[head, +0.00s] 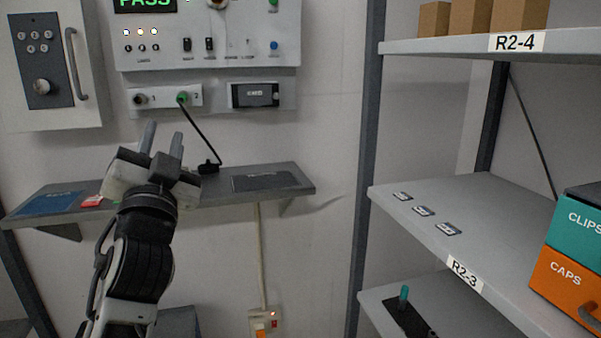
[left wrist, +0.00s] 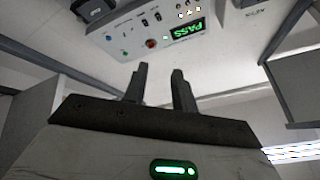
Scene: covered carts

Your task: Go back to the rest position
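My left gripper (head: 162,142) points up in front of the wall shelf in the head view, below the test panel. Its two dark fingers stand apart with nothing between them. The left wrist view also shows the fingers (left wrist: 159,88) apart and empty, with the panel beyond them. My right gripper is in neither view.
The test panel (head: 221,87) shows a green PASS; a black cable (head: 202,134) hangs from its green-ringed socket. The wall shelf (head: 222,187) holds flat items. A grey rack (head: 367,170) stands right, with small parts, cartons and CLIPS and CAPS boxes (head: 567,270).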

